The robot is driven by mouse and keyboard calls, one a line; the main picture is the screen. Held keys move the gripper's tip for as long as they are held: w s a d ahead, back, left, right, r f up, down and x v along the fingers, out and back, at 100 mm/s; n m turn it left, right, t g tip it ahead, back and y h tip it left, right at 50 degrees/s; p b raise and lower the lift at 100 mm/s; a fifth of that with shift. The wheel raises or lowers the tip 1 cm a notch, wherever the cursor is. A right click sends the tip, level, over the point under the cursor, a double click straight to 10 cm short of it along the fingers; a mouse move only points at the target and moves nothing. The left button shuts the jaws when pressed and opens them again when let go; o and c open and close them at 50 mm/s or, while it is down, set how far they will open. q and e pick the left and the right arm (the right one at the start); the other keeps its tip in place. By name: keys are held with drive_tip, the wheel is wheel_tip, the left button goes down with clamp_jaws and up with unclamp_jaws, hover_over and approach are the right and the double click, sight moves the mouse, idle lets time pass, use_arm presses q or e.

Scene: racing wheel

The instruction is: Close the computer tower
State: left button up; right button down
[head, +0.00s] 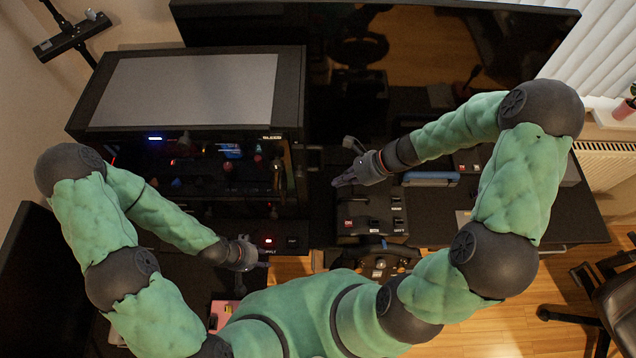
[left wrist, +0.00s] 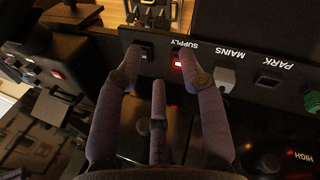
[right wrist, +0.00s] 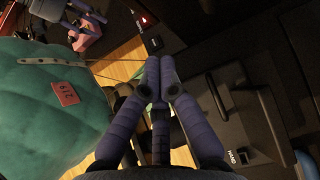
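The computer tower (head: 120,133) is a large black case with a grey top panel, at the left in the head view. Its near side shows a dark interior with small coloured lights; I cannot make out clearly where its door stands. My left gripper (head: 264,254) is low in front of the tower. In the left wrist view its fingers (left wrist: 160,55) are spread and empty, over a black switch panel (left wrist: 250,75) labelled SUPPLY, MAINS and PARK. My right gripper (head: 336,184) is right of the tower, apart from it. In the right wrist view its fingertips (right wrist: 160,62) are together, with nothing between them.
A wide dark monitor (head: 450,50) stands behind. A black control box (head: 370,215) with switches and a racing wheel (head: 385,265) are right of the tower's front. A blue item (head: 430,178) lies further right. A chair (head: 610,290) stands at the lower right.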

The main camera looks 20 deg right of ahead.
drive_tip(key=w+a+f, duration=0.1)
drive_tip(key=a+f, duration=0.1)
drive_tip(key=a, duration=0.4)
drive_tip(key=shift+w+f, duration=0.2)
drive_tip(key=shift+w, duration=0.1)
drive_tip(key=shift+a, duration=0.1)
drive_tip(key=w+a+b, duration=0.1)
drive_tip(key=a, duration=0.4)
drive_tip(key=w+a+b, duration=0.1)
drive_tip(key=w+a, duration=0.1)
drive_tip(key=a, duration=0.4)
drive_tip(key=w+a+b, duration=0.1)
drive_tip(key=a, duration=0.5)
drive_tip(key=shift+w+a+b, duration=0.15)
drive_tip(key=shift+w+b, duration=0.25)
drive_tip(key=w+a, duration=0.1)
drive_tip(key=a, duration=0.3)
drive_tip(key=w+a, duration=0.1)
drive_tip(key=a, duration=0.4)
drive_tip(key=w+a, duration=0.2)
drive_tip(key=a, duration=0.3)
drive_tip(key=shift+p, duration=0.4)
drive_tip(key=shift+w+a, duration=0.25)
drive_tip(key=shift+a, duration=0.3)
drive_tip(key=shift+d+r, duration=0.1)
